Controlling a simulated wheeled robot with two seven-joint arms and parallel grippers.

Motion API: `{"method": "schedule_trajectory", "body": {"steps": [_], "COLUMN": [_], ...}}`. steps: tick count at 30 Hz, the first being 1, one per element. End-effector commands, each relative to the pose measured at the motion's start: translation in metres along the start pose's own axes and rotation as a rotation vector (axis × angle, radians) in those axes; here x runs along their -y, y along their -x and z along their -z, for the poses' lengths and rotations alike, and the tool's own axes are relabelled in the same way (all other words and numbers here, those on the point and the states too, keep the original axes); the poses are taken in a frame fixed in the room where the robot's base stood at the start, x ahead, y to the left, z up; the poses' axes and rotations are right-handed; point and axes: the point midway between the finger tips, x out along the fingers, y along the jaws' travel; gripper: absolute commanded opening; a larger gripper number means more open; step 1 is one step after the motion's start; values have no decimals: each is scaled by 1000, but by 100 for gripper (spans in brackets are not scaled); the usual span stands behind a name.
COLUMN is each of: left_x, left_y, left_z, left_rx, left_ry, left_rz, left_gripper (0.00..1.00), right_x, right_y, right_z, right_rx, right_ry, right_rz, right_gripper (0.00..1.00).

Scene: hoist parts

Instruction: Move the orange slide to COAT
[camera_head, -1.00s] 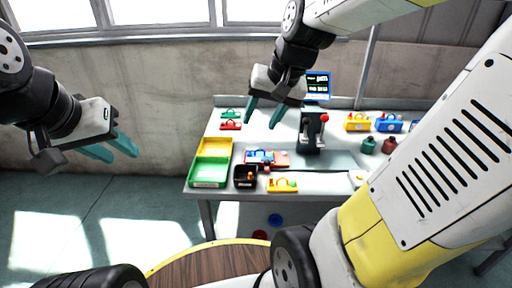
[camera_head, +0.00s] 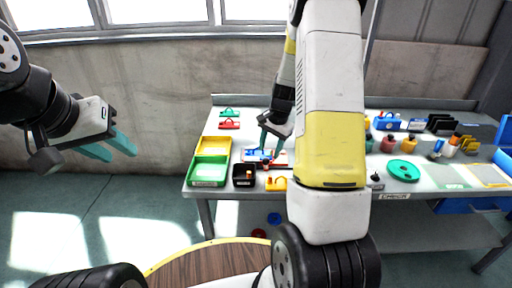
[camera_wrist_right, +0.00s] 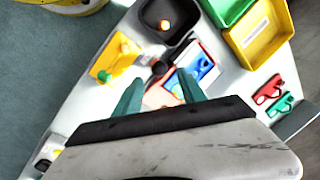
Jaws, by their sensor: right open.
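I cannot tell for sure which part is the orange slide. A small orange-topped piece (camera_wrist_right: 165,25) sits in a black box (camera_head: 245,182). A yellow-orange piece with a knob (camera_head: 277,184) lies on the bench beside it. A fixture with blue and red parts (camera_wrist_right: 192,72) lies below my right gripper (camera_head: 270,136). In the right wrist view its two teal fingers (camera_wrist_right: 161,95) are apart, pointing at the fixture, with nothing clearly held between them. My left gripper (camera_head: 110,148) is open and empty, left of the bench. No COAT label is readable.
Yellow (camera_head: 213,140) and green (camera_head: 208,181) trays stand at the bench's left end. Red (camera_head: 229,125) and green (camera_head: 229,112) handled parts lie behind. My right arm hides the bench's middle. A green disc (camera_head: 404,170) and a CHECK label (camera_head: 395,196) are to the right.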

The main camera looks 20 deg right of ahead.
Motion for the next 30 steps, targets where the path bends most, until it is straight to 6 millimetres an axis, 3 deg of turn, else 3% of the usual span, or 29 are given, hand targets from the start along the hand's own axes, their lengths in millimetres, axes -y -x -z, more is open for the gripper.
{"method": "schedule_trajectory", "body": {"steps": [3, 9, 20, 27, 30], "left_x": [0, 0, 0, 0, 0], "left_y": [0, 0, 0, 0, 0], "left_z": [0, 0, 0, 0, 0], "left_rx": [0, 0, 0, 0, 0], "left_ry": [0, 0, 0, 0, 0], "left_rz": [0, 0, 0, 0, 0], "left_gripper": [36, 36, 36, 36, 36], "right_x": [-1, 0, 0, 0, 0], "right_y": [-21, -44, -50, -50, -50], "right_z": [0, 0, 0, 0, 0], "right_rx": [2, 2, -1, 0, 0], "right_ry": [0, 1, 2, 2, 2], "right_rz": [-3, -1, 1, 0, 0], "right_gripper": [48, 48, 48, 1, 0]}}
